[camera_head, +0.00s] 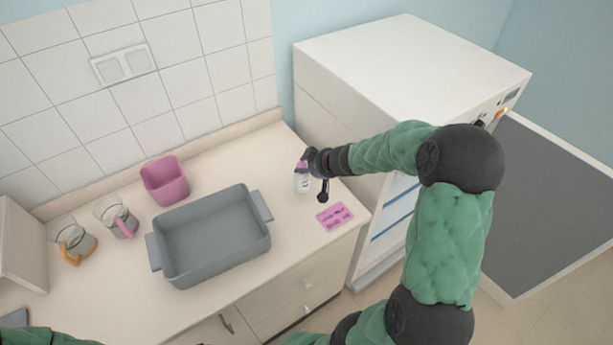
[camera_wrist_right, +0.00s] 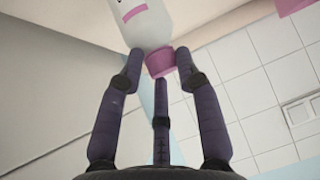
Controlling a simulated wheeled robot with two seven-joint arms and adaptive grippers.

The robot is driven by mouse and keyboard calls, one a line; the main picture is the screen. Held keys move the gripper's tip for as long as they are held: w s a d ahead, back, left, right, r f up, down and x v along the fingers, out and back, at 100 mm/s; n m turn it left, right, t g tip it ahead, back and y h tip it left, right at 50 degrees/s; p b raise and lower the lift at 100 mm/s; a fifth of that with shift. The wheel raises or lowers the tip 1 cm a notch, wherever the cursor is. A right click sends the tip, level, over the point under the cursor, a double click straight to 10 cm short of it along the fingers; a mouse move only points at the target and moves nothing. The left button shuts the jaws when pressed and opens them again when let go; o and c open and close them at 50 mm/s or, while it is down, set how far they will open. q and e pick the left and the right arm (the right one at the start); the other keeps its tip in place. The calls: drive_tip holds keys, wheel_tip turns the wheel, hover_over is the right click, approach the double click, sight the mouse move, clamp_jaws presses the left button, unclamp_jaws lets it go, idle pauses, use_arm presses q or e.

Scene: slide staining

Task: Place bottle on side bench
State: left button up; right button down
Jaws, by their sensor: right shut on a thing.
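A small white bottle (camera_head: 302,181) with a pink cap stands upright, or is held upright, at the right end of the bench (camera_head: 295,240). I cannot tell whether its base touches the bench. My right gripper (camera_head: 312,168) is shut on the bottle near its cap. In the right wrist view the bottle (camera_wrist_right: 147,22) shows beyond the fingers, with its pink cap (camera_wrist_right: 160,62) between the fingertips (camera_wrist_right: 158,58). My left gripper is out of view.
A pink label (camera_head: 335,216) lies near the bench's right front corner. A grey tray (camera_head: 210,235), a pink bin (camera_head: 165,181) and two jugs, one pink-handled (camera_head: 117,216) and one orange-handled (camera_head: 73,243), stand leftward. A white cabinet (camera_head: 400,75) adjoins the bench's right end.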

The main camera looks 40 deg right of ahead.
sight(306, 175)
drive_tip(key=shift+f+b, duration=0.9)
drive_tip(key=shift+f, duration=0.65)
drive_tip(key=c, duration=0.8)
unclamp_jaws()
drive_tip(key=shift+c, duration=0.2)
drive_tip(key=shift+s+d+r, duration=0.1)
drive_tip(key=shift+s+r, duration=0.15)
drive_tip(key=shift+r, duration=0.15)
drive_tip(key=p+v, duration=0.6)
drive_tip(key=v, duration=0.5)
drive_tip(key=shift+s, duration=0.2)
